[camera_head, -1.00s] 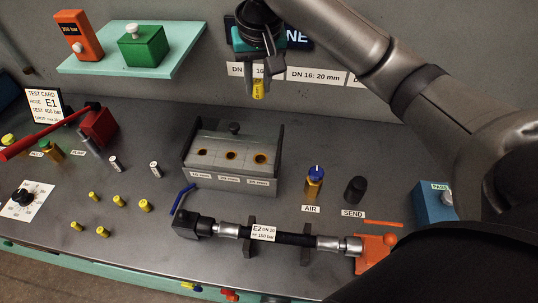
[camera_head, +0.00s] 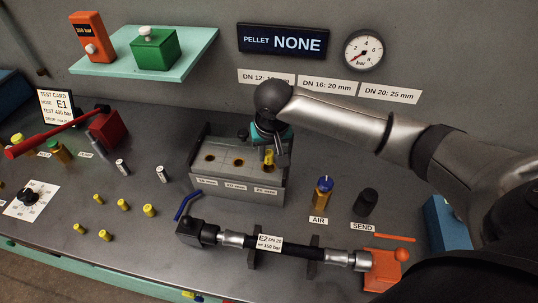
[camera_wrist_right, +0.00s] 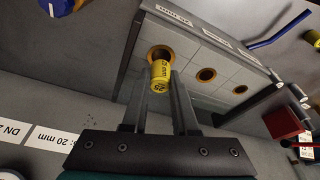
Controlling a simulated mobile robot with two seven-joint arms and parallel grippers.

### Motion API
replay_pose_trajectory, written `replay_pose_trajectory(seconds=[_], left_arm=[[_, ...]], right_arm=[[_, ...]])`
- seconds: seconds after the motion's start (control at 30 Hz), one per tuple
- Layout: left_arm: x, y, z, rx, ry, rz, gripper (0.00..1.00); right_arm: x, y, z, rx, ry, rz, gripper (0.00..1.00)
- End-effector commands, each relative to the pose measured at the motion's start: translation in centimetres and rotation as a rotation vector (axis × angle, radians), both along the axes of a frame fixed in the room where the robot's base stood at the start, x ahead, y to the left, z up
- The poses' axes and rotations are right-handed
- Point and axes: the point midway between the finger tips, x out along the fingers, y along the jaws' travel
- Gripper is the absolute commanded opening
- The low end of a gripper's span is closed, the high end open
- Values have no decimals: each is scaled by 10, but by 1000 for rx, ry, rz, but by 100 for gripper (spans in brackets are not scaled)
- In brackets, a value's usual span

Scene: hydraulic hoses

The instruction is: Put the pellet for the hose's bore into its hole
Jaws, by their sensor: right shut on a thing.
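My right gripper (camera_head: 270,155) is shut on a yellow pellet (camera_wrist_right: 160,77) marked with what looks like 25 mm. It holds the pellet at the right-hand hole of the grey pellet block (camera_head: 232,189). In the wrist view the pellet's far end overlaps the rim of that orange-ringed hole (camera_wrist_right: 157,53); I cannot tell whether it is inside. The block's middle hole (camera_head: 238,163) and left hole (camera_head: 210,160) look empty. The hose (camera_head: 298,249), labelled E2 DN 20, lies clamped in front of the block. My left gripper is not in view.
Several yellow pellets (camera_head: 149,210) lie left of the block. A wall label (camera_head: 390,93) reads DN 20: 25 mm; the display (camera_head: 283,41) reads PELLET NONE. A blue hook-like piece (camera_head: 187,203) lies before the block. The AIR valve (camera_head: 323,192) and SEND button (camera_head: 365,202) stand to the right.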

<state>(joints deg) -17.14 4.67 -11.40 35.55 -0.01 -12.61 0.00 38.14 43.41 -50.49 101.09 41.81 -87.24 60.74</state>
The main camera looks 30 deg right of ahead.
Motion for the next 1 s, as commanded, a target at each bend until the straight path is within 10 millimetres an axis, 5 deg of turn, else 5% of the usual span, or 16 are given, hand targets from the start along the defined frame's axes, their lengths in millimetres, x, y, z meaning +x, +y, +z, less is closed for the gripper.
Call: replay_pose_trajectory(seconds=[0.83,0.87,1.0], left_arm=[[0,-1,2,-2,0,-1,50],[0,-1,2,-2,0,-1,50],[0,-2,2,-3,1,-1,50]], right_arm=[[0,0,-20,0,-2,0,0],[0,0,-20,1,-1,0,28],[0,0,-20,0,-1,0,44]])
